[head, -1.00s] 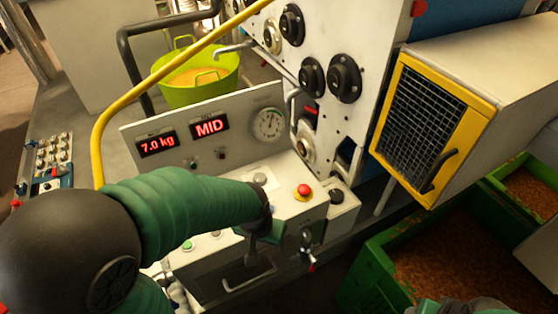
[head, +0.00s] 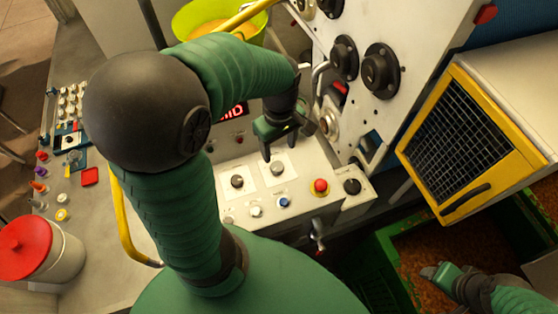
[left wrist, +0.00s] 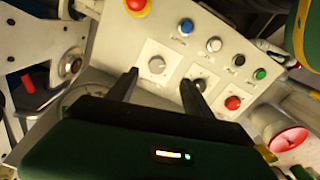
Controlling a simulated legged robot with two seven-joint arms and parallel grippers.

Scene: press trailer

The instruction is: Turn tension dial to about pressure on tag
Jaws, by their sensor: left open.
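I cannot read which is the tension dial. My left gripper (head: 284,138) points down above the right knob, open and empty. In the left wrist view a round grey knob (left wrist: 156,64) shows between and beyond the two spread fingers; the other knob (left wrist: 200,83) is by the right fingertip. The red display (head: 232,110) is mostly hidden by my arm; the gauge is hidden too. My right gripper (head: 435,273) is low right, its jaws unclear.
A red stop button (head: 320,187) and a blue button (head: 284,202) are on the same panel. A yellow rail (head: 124,220) runs along the left. A yellow-framed mesh guard (head: 462,147) and a green crate (head: 384,262) stand at right. A red-lidded tub (head: 50,255) is at left.

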